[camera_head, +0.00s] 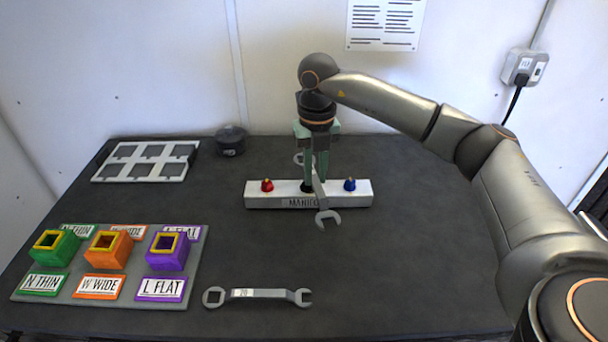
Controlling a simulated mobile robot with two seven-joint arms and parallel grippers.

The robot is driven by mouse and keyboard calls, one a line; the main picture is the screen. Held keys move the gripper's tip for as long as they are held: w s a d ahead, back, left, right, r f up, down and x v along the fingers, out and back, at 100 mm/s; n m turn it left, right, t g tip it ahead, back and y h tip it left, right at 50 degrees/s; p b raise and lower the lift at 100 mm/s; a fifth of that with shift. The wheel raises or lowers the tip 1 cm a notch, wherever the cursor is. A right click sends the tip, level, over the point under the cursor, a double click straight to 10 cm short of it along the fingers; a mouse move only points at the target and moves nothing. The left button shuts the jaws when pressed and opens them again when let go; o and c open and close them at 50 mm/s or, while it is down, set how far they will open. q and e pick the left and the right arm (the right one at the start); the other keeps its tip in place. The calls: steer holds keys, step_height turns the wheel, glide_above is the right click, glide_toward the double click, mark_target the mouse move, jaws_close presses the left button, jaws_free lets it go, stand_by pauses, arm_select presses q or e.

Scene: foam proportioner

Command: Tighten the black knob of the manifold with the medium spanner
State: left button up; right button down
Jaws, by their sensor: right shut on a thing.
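The manifold (270,201) is a pale bar with a red knob (267,185) at its left, a blue knob (350,184) at its right and the black knob (306,187) in the middle. My right gripper (316,178) points down over the middle of the bar and is shut on a grey spanner (322,200). The spanner's open jaw hangs over the front of the bar, its other end behind the fingers. The gripper and spanner partly hide the black knob; I cannot tell whether they touch it. The held spanner's size cannot be read. My left gripper is not in view.
Another spanner (258,294) with a white label lies on the table (400,270) in front. A tray (205,236) with green, orange and purple sockets stands at left. A white rack (120,171) and a dark round pot (230,141) are behind. The table's right front is clear.

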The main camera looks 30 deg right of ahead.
steer(key=shift+s+d+f+n+b, duration=0.35)
steer(key=shift+d+f+n+b, duration=0.55)
steer(key=shift+d+n, duration=0.65)
steer(key=shift+s+d+f+n+b, duration=0.35)
steer(key=shift+d+f+n+b, duration=0.6)
steer(key=shift+n, duration=1.05)
steer(key=shift+s+d+f+n+b, duration=0.35)
steer(key=shift+d+f+n+b, duration=0.45)
steer(key=shift+d+n, duration=0.8)
steer(key=shift+s+a+r+m, duration=0.1)
steer(key=shift+s+a+m, duration=0.15)
steer(key=shift+a+m, duration=0.35)
steer(key=shift+s+a+m, duration=0.25)
steer(key=shift+a+m, duration=0.3)
steer(key=shift+s+a+m, duration=0.15)
steer(key=shift+a+m, duration=0.5)
steer(key=shift+m, duration=0.15)
steer(key=shift+s+a+m, duration=0.1)
steer(key=shift+a+m, duration=0.55)
steer(key=shift+m, duration=0.15)
steer(key=shift+w+d+r+n+p, duration=0.1)
steer(key=shift+d+n+p, duration=0.2)
steer(key=shift+d+n, duration=0.45)
steer(key=shift+r+n+p, duration=0.25)
steer(key=shift+p, duration=0.05)
steer(key=shift+r+p, duration=2.25)
steer(key=shift+r, duration=0.45)
